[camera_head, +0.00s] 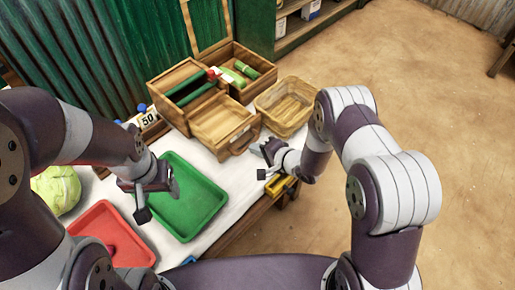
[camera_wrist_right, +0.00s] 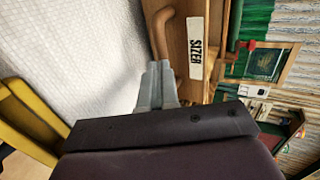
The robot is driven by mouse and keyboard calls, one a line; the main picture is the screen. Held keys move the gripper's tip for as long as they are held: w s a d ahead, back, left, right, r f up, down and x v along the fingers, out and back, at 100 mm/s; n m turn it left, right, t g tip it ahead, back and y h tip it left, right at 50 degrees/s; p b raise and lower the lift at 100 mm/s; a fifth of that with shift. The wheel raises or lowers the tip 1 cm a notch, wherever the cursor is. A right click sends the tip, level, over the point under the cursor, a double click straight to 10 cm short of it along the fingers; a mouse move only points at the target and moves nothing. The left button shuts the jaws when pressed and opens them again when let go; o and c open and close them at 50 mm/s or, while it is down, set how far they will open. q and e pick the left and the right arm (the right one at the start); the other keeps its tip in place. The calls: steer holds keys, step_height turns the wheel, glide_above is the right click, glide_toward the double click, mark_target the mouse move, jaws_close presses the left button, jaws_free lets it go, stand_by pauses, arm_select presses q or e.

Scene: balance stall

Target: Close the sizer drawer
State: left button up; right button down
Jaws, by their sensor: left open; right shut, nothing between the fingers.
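The sizer drawer (camera_head: 222,117) is a wooden drawer pulled out from the front of a wooden box (camera_head: 183,78) with an open lid. Its curved handle (camera_head: 240,141) faces me, and the handle (camera_wrist_right: 163,35) also shows in the right wrist view beside the SIZER label (camera_wrist_right: 196,48). My right gripper (camera_head: 266,162) is shut and empty, just in front of the drawer's handle end. In the wrist view its fingertips (camera_wrist_right: 157,72) are close to the drawer front; I cannot tell whether they touch. My left gripper (camera_head: 157,197) is open above the green tray (camera_head: 190,208).
A wooden basket (camera_head: 285,103) stands right of the drawer. A red tray (camera_head: 110,235), a cabbage (camera_head: 56,188) and a sign reading 50 (camera_head: 149,120) are on the left. A yellow object (camera_head: 281,186) is at the table's right edge. White tabletop (camera_head: 222,172) is bare before the drawer.

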steer(key=b, duration=0.4)
glide_toward(225, 123)
steer(key=a, duration=0.1)
steer(key=w+a, duration=0.1)
steer(key=a, duration=0.1)
steer(key=w+a, duration=0.1)
steer(key=a, duration=0.1)
steer(key=shift+w+a+f, duration=0.1)
steer(key=shift+a+f, duration=0.05)
steer(key=shift+f, duration=0.1)
steer(key=shift+w+a+r, duration=0.1)
steer(key=shift+r, duration=0.15)
